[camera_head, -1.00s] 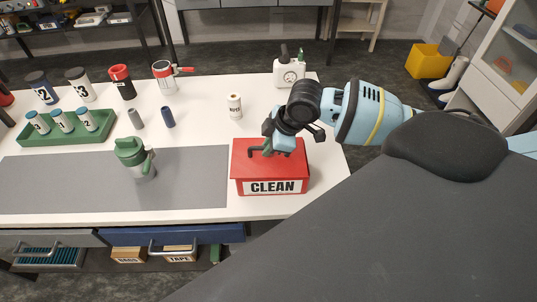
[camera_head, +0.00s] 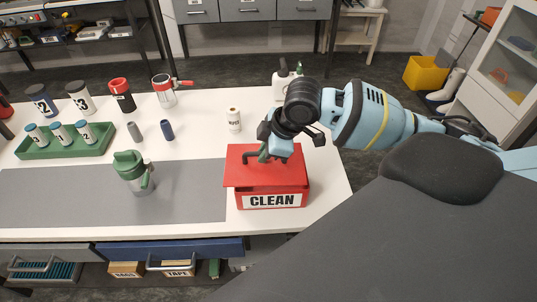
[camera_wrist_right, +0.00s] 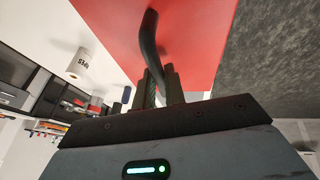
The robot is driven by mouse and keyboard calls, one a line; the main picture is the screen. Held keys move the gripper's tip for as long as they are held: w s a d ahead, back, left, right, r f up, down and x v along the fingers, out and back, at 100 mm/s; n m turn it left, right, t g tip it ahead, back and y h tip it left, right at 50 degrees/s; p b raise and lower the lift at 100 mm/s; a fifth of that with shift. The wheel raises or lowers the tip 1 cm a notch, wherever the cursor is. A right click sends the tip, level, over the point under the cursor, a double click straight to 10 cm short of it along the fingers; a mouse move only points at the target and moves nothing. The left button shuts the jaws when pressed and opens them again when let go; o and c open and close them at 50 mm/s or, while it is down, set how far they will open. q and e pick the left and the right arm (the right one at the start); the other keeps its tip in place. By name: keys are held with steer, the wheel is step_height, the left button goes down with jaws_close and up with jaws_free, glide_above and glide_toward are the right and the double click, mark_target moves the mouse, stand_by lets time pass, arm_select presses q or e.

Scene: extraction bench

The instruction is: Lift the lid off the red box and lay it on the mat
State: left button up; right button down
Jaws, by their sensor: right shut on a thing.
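The red box (camera_head: 300,192) with a CLEAN label stands on the white bench near its front right. Its red lid (camera_head: 275,178) is raised a little off the box and overhangs it to the left. In the right wrist view the fingers (camera_wrist_right: 163,88) clasp the handle (camera_wrist_right: 150,42), with the lid (camera_wrist_right: 195,30) beyond. The grey mat (camera_head: 80,195) lies left of the box. My left gripper is not in view.
A green-lidded jug (camera_head: 133,172) stands on the mat's right part; the mat's left part is bare. A green rack (camera_head: 65,145) with several vials, dark cylinders, a white WIPES roll (camera_head: 233,120) and a white jug (camera_head: 283,80) stand farther back.

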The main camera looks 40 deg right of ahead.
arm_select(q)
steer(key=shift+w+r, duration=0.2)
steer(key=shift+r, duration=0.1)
arm_select(e)
steer(key=s+a, duration=0.3)
steer(key=a, duration=0.3)
steer(key=s+a+r, duration=0.1)
steer(key=s+a, duration=0.1)
steer(key=a, duration=0.5)
steer(key=shift+s+a, duration=0.2)
steer(key=shift+s, duration=0.2)
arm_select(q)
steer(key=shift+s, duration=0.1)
arm_select(e)
steer(key=shift+d, duration=0.1)
